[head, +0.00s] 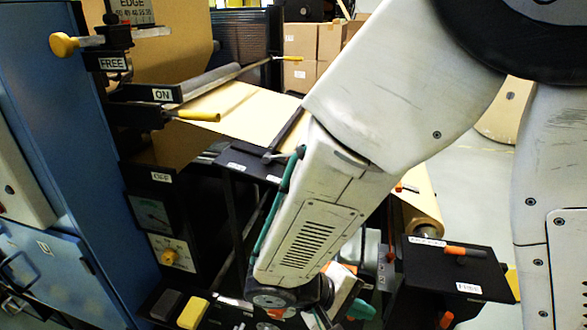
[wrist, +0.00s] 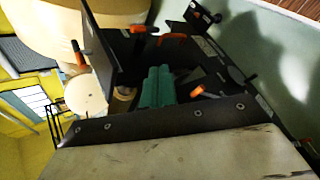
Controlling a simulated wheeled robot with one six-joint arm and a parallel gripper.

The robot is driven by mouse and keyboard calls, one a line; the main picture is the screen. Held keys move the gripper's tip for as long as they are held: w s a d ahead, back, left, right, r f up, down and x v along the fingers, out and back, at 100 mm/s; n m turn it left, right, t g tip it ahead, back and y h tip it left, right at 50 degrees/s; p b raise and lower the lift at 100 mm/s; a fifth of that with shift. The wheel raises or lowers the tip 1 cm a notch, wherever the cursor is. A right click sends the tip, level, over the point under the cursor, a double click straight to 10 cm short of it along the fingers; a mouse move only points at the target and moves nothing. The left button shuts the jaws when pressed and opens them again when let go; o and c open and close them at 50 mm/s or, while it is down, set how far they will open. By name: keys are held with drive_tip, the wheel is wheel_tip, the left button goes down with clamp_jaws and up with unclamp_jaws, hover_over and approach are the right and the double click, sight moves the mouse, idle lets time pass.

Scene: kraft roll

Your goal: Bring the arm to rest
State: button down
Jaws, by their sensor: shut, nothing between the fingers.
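My arm comes down across the head view from the upper right, bent, with its lower link sloping down to the wrist. My gripper (head: 362,310) is low in the head view, partly hidden by the wrist and the clutter around it. In the wrist view my gripper (wrist: 157,80) appears as two teal fingers side by side, shut with nothing between them. A pale scratched panel with a dark edge fills the bottom of that view. The fingers are in front of dark machine parts; I cannot tell how far apart they are.
A blue cabinet (head: 65,110) stands on the left. A kraft paper web (head: 245,112) runs behind my arm. A black shelf (head: 455,268) with an orange-handled tool (head: 465,251) is right of the wrist. A yellow block (head: 193,312) lies lower left. Cartons (head: 300,40) stand behind.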

drive_tip(key=s+d+r+m+y, duration=0.3)
drive_tip(key=d+r, duration=0.4)
drive_tip(key=r, duration=0.3)
drive_tip(key=s+d+r+m+y, duration=0.3)
drive_tip(key=s+d+r+y, duration=0.2)
drive_tip(key=r, duration=0.5)
drive_tip(key=shift+d+y, duration=0.95)
drive_tip(key=shift+y, duration=0.15)
drive_tip(key=shift+a, duration=0.1)
